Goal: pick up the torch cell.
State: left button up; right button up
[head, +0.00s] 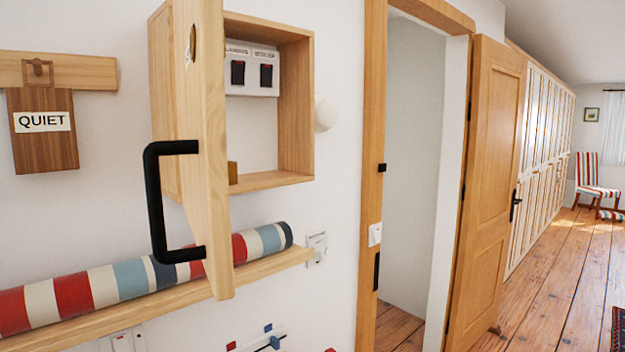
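I cannot make out a torch cell for certain in the head view. A small wooden wall cabinet (296,112) hangs open, its door (215,150) swung out towards me with a black bar handle (152,205). Inside is a white switch box (251,70) with two black switches. A small brownish-yellow piece (232,172) shows at the cabinet floor, partly hidden by the door; I cannot tell what it is. Neither of my grippers is in view.
A striped roll (130,277) lies on a wooden shelf (285,259) below the cabinet, partly behind the door. A QUIET sign (43,130) hangs at left. To the right are a doorway, an open wooden door (488,180) and clear plank floor (560,285).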

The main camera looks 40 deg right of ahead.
aim_at(232, 166)
jog(key=z, duration=0.75)
jog(key=l+u, duration=0.2)
jog(key=l, duration=0.25)
jog(key=k+l+u, duration=0.1)
jog(key=l+u, duration=0.15)
jog(key=l, duration=0.15)
jog(key=i+l+u, duration=0.3)
jog(key=l, duration=0.2)
jog(key=l+u, duration=0.15)
jog(key=l, duration=0.15)
